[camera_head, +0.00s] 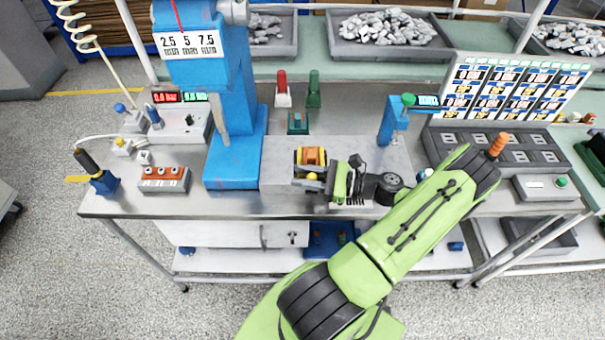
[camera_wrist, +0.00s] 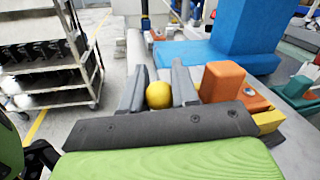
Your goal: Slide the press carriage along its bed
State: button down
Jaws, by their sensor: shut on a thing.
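The press carriage, with yellow sides (camera_head: 298,157), sits on the grey bed (camera_head: 276,176) in front and to the right of the blue press column. An orange breaker (camera_head: 313,155) sits on it. The carriage's round yellow knob (camera_wrist: 158,95) shows between the two grey fingers of my gripper (camera_wrist: 157,85) in the wrist view. My gripper (camera_head: 314,180) is shut on this knob and comes from the right in the head view. The orange breaker (camera_wrist: 222,83) stands just right of the fingers in the wrist view. My wrist hides part of the bed's front.
The blue press (camera_head: 235,130) rises left of the carriage. A red plunger (camera_head: 283,88) and a green one (camera_head: 314,88) stand behind it. A blue post (camera_head: 391,122) stands to the right, with a label rack (camera_head: 510,90) beyond. An orange-topped block (camera_head: 163,179) is at front left.

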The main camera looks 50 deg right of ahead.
jog(key=c, duration=1.1)
grip_release()
jog(key=shift+c, duration=0.2)
jog(key=v, duration=1.5)
jog(key=shift+s+d, duration=0.25)
jog(key=shift+s, duration=0.1)
